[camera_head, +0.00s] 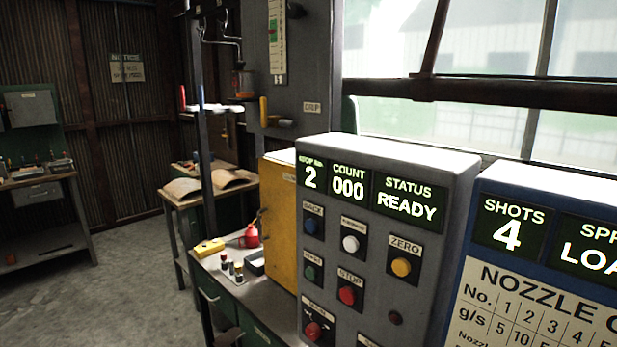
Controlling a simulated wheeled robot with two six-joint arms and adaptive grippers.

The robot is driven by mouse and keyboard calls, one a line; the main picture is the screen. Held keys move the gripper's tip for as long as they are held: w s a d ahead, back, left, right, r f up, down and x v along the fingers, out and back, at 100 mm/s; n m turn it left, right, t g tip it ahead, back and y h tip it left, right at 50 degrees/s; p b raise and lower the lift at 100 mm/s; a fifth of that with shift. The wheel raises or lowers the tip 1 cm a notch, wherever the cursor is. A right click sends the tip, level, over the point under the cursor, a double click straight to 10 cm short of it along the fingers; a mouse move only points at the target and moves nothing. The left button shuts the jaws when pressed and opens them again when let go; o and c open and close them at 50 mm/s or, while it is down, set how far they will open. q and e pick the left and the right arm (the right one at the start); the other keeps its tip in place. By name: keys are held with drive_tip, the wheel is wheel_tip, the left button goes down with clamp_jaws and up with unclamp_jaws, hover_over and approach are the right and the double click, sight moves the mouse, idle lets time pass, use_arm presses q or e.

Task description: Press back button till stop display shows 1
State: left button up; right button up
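A grey control box (450,190) stands in the centre right of the head view. Its stop display (311,175) shows 2, its count display (348,184) shows 000 and its status display (409,202) shows READY. The back button (310,226) is dark blue, under a BACK label at the upper left of the panel. Near it are a white button (350,244), a yellow ZERO button (401,267), a green button (309,272) and a red STOP button (347,295). Neither gripper is in view.
A blue box (478,250) with SHOTS 4 and a nozzle chart stands close on the right. A yellow cabinet (277,222) adjoins the grey box on the left. A red oil can (250,236) and small bottles sit on the bench. Open floor (120,295) lies left.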

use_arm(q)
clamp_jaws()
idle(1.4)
